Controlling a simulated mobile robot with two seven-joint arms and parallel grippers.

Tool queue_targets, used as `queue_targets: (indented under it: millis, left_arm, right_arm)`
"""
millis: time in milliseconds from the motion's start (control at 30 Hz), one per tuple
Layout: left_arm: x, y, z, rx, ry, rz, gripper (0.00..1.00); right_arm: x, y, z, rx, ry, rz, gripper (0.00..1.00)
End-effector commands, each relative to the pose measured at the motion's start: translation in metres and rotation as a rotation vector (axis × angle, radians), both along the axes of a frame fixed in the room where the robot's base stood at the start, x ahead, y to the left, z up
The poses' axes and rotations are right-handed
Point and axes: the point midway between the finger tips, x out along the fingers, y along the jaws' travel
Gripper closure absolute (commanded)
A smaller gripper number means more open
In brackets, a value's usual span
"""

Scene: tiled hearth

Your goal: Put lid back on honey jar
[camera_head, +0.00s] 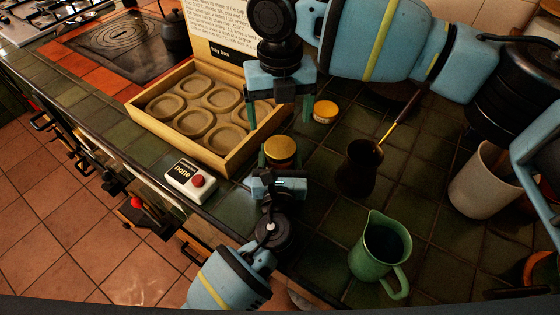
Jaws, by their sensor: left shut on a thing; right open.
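The honey jar (281,151) stands on the dark green tiled counter, just right of the wooden tray's near corner, with an amber-gold round top facing up. My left gripper (280,158) reaches it from below in the picture and is shut on it, one finger on each side. A small round yellow lid (325,111) lies on the tiles, up and to the right of the jar. My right gripper (279,112) is open and empty, fingers pointing down, above the area between the tray, the jar and the lid. Its right finger appears close to the lid.
A wooden tray (238,158) with round wells and an upright text card (212,20) stands left. A white box with a red button (192,179) sits near the counter edge. Right are a dark pot (361,170) with a long handle, green jug (374,250) and pale crock (476,190).

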Motion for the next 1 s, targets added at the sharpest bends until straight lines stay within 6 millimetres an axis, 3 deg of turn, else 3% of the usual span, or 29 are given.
queue_targets:
  millis: [33,300,467,800,1000]
  left_arm:
    - [-0.0001,0.0000,-0.0001,0.000,0.000,0.000,0.67]
    - [-0.0002,0.0000,-0.0001,0.001,0.000,0.000,1.00]
    - [-0.0002,0.0000,-0.0002,0.001,0.000,0.000,1.00]
    - [-0.0002,0.0001,-0.0003,0.001,0.000,0.000,1.00]
    - [-0.0002,0.0001,-0.0003,0.001,0.000,0.000,1.00]
  right_arm:
    - [0.0000,0.0000,0.0000,0.000,0.000,0.000,0.17]
    - [-0.0001,0.0002,-0.0002,0.000,0.000,-0.025,0.17]
    - [-0.0005,0.0009,-0.0006,0.002,0.001,-0.168,0.17]
    - [-0.0004,0.0006,-0.0004,0.001,0.001,-0.627,0.17]
    - [-0.0001,0.0001,-0.0003,0.000,0.000,-0.765,0.17]
